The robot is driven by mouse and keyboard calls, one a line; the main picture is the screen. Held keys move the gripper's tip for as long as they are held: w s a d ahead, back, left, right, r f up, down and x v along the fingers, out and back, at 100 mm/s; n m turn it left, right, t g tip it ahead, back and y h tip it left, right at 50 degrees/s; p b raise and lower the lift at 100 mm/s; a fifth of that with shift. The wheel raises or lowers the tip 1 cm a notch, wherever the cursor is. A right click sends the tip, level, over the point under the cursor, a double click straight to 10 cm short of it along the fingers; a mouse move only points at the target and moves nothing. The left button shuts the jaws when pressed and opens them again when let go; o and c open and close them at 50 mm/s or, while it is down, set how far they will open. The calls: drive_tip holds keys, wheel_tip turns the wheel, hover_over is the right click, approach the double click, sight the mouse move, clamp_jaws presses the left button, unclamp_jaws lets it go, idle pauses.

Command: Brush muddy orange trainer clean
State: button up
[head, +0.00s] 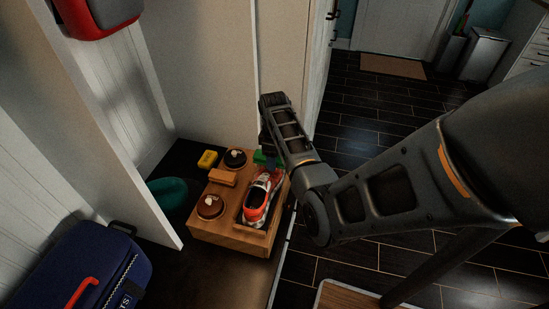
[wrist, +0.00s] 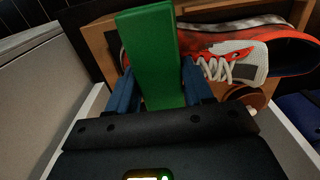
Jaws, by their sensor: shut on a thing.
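The orange trainer (head: 262,197) with white laces lies on a low wooden box (head: 232,237). Whitish and brown marks show on it. In the wrist view the trainer (wrist: 245,55) lies to the right of my gripper (wrist: 160,88), with a dark, open collar at the far right. My gripper is shut on a green block-like brush (wrist: 150,40), held between its blue fingers. In the head view the green brush (head: 266,158) is at the trainer's far end. The brush covers part of the trainer in the wrist view; I cannot tell whether they touch. Any bristles are hidden.
On the box are two round brown items (head: 210,206) (head: 235,157) and an orange-brown block (head: 222,178). A blue bag (head: 85,270) is in front; a white panel (head: 137,150) stands left.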

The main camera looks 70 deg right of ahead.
drive_tip(key=shift+w+a+r+b, duration=0.1)
drive_tip(key=shift+w+b, duration=0.2)
drive_tip(key=shift+w, duration=1.45)
drive_tip(key=shift+s, duration=0.1)
drive_tip(key=shift+s+r+p, duration=0.1)
drive_tip(key=shift+s+p, duration=1.25)
drive_tip(key=shift+s, duration=0.4)
drive_tip(key=shift+f, duration=0.2)
